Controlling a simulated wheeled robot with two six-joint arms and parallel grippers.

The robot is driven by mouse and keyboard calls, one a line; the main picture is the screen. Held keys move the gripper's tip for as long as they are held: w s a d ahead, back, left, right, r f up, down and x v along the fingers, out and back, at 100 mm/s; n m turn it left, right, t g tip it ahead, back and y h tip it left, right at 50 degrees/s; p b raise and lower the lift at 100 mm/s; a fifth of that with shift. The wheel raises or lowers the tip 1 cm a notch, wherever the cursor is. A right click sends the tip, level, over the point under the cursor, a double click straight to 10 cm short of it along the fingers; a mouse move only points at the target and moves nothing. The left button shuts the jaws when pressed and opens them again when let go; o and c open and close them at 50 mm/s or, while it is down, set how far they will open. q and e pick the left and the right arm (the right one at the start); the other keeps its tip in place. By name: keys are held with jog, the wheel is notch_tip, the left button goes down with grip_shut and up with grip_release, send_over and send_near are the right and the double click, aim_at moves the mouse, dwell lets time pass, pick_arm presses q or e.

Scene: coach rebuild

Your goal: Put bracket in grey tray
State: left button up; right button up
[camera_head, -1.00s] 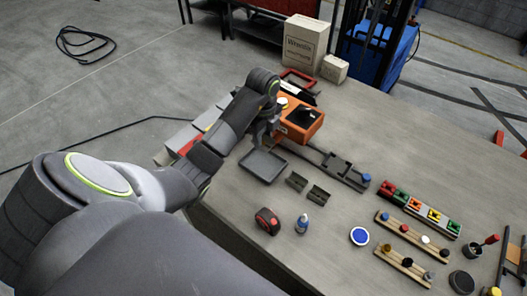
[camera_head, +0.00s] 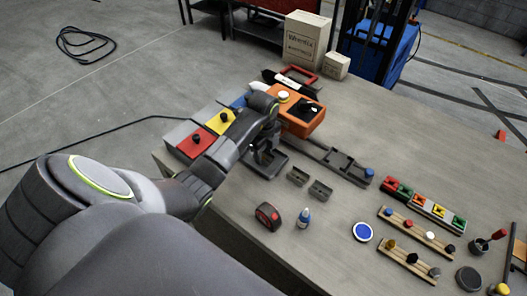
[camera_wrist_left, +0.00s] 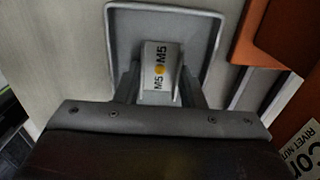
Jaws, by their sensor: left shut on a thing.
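The grey tray (camera_head: 271,171) is a shallow square tray near the middle of the bench, partly hidden by my left gripper (camera_head: 264,155). In the left wrist view the tray (camera_wrist_left: 203,62) lies below my left gripper (camera_wrist_left: 160,85). The gripper is shut on a light grey piece (camera_wrist_left: 160,55) marked "M5" with a yellow dot, apparently the bracket. The piece shows within the tray's outline; I cannot tell whether it touches the tray floor. My right gripper is not in view.
An orange box (camera_head: 297,117) stands just behind the tray. Two small dark grey holders (camera_head: 298,176) (camera_head: 320,190) lie to its right, with a tape measure (camera_head: 267,216) and small bottle (camera_head: 304,217) in front.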

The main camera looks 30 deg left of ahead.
aim_at(264, 158)
pick_arm(q)
jog(key=shift+f, duration=0.1)
jog(key=o, duration=1.1)
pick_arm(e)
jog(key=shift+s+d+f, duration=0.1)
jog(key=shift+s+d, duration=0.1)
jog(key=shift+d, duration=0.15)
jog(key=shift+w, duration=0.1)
pick_arm(q)
jog(key=shift+r, duration=0.6)
notch_tip(264, 158, up, 3)
jog(key=shift+r+b, duration=0.1)
jog(key=shift+b, duration=0.75)
notch_tip(264, 158, up, 8)
jog(key=p, duration=0.7)
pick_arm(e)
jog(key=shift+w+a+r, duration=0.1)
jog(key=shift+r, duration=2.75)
